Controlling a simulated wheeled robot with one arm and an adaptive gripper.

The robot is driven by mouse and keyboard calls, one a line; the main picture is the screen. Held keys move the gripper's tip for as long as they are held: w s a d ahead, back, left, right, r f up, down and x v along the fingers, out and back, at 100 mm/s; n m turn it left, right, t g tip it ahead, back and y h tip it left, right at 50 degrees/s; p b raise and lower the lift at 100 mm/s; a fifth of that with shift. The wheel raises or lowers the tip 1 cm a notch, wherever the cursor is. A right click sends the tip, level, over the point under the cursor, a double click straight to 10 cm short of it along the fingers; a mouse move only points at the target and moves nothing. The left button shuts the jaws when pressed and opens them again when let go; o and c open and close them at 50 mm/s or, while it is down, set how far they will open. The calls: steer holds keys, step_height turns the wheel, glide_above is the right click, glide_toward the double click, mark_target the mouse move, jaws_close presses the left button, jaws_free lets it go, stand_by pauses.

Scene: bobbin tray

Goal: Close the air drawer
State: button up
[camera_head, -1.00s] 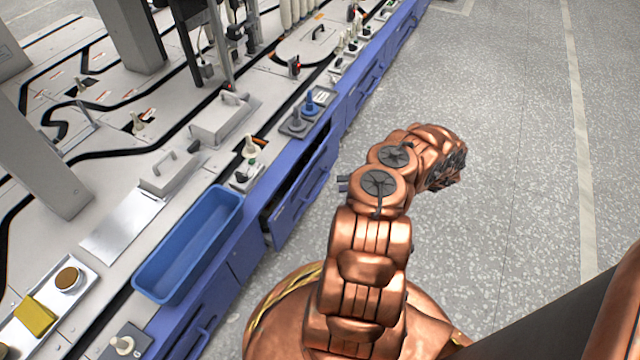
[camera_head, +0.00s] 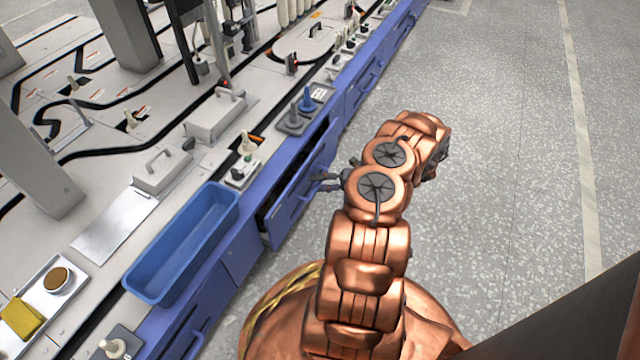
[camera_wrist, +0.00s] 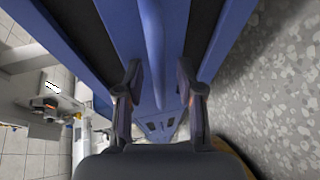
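The air drawer (camera_head: 290,207) is a blue drawer in the side of the long workbench. It stands partly open, with a dark gap behind its front panel. My gripper (camera_head: 326,183) is close to the outer side of that front, near its handle. In the wrist view, the two fingers of my gripper (camera_wrist: 160,85) are apart, with a blue strip (camera_wrist: 152,45) visible between and beyond them. I cannot tell whether they touch it. The drawer's inside is mostly hidden.
A blue bin (camera_head: 185,240) stands on the bench (camera_head: 110,175) near its edge. Small stands with a blue bobbin (camera_head: 308,100) and a pale bobbin (camera_head: 247,145) are above the drawers. The speckled floor (camera_head: 510,150) at right is clear.

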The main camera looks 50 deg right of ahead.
jaws_close()
stand_by(0.6)
